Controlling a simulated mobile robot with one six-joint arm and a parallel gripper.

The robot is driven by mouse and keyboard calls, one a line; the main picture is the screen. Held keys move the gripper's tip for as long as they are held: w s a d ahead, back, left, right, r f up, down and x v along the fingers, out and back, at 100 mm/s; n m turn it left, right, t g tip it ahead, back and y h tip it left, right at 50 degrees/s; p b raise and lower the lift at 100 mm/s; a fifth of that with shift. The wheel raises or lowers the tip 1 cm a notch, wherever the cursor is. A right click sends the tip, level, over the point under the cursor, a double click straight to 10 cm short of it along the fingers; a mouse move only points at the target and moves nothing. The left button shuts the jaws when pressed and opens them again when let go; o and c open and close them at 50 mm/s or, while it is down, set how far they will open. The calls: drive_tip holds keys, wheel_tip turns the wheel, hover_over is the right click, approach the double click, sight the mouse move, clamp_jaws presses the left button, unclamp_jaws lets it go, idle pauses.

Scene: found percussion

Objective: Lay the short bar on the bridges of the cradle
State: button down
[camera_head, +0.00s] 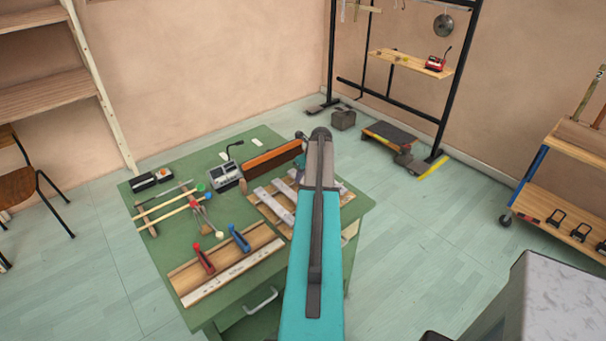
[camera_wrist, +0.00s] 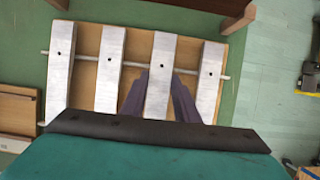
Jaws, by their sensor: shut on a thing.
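The cradle, a light wooden frame (camera_wrist: 83,88), lies on the green table, with several silver bars across it. A thin pale bridge rod (camera_wrist: 87,59) passes under the bars. My gripper (camera_wrist: 160,84) has its dark purple fingers on either side of the third bar from the left, taken as the short bar (camera_wrist: 162,58), and is shut on it. This bar lies in line between its neighbours, over the rod; I cannot tell whether it touches the bridges. Its near end is hidden by my wrist. In the head view my arm hides the gripper and part of the cradle (camera_head: 347,198).
Mallets on a rack lie left. A wooden board with red (camera_head: 204,256) and blue (camera_head: 239,238) handled tools lies in front.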

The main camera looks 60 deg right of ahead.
drive_tip(key=shift+f, duration=0.2)
idle(0.3)
drive_tip(key=c, duration=1.4)
unclamp_jaws()
drive_tip(key=shift+f+b, duration=0.1)
drive_tip(key=shift+b, duration=0.2)
drive_tip(key=shift+a+b+v, duration=0.15)
drive_tip(key=shift+b+v, duration=0.9)
drive_tip(key=shift+v, duration=2.45)
drive_tip(key=shift+a+b+v, duration=0.1)
drive_tip(key=shift+b+v, duration=0.9)
drive_tip(key=shift+v, duration=2.5)
drive_tip(key=shift+f, duration=0.1)
drive_tip(key=shift+s, duration=0.1)
